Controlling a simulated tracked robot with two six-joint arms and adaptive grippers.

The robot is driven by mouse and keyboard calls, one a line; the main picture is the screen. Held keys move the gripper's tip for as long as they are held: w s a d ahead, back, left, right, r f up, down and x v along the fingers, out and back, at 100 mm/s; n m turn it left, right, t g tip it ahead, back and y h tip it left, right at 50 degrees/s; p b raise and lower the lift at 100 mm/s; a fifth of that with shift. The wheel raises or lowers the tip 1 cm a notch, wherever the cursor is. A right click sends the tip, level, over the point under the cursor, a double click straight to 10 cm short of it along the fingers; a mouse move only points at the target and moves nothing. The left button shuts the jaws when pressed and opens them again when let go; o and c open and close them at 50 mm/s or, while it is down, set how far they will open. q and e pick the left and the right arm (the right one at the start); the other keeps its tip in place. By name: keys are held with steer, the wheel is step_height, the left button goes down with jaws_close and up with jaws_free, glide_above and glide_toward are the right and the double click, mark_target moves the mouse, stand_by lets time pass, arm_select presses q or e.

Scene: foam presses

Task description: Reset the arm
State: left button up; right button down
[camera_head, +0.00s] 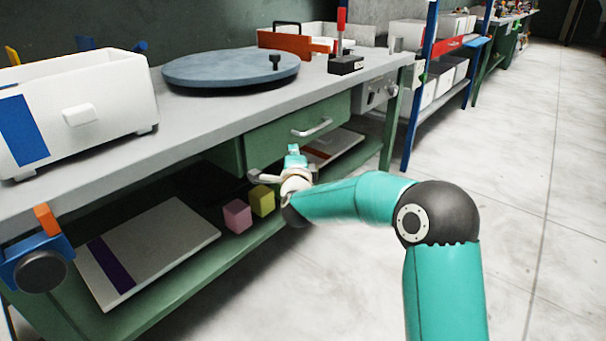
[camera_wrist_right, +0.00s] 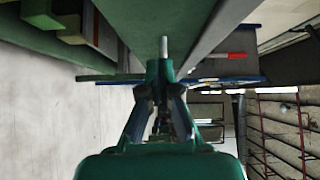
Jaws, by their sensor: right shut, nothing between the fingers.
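My right arm (camera_head: 360,198), teal with a black elbow joint, reaches in from the lower right toward the bench. My right gripper (camera_head: 294,157) is small and partly turned away, in front of the bench's drawer and below its handle. In the right wrist view the gripper (camera_wrist_right: 163,72) has its fingers together, with nothing seen between them. A light bar shows just past the fingertips there; I cannot tell whether they touch it. My left gripper is not in view.
The green bench (camera_head: 215,108) bears a white bin (camera_head: 90,105) and a round blue-grey disc (camera_head: 232,68). The drawer handle (camera_head: 312,128) is close above my right gripper. A pink cube (camera_head: 237,215) and a yellow cube (camera_head: 262,200) sit on the lower shelf. Floor at right is clear.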

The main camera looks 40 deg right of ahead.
steer(key=v, duration=0.7)
steer(key=shift+s+p, duration=0.4)
steer(key=shift+s, duration=0.05)
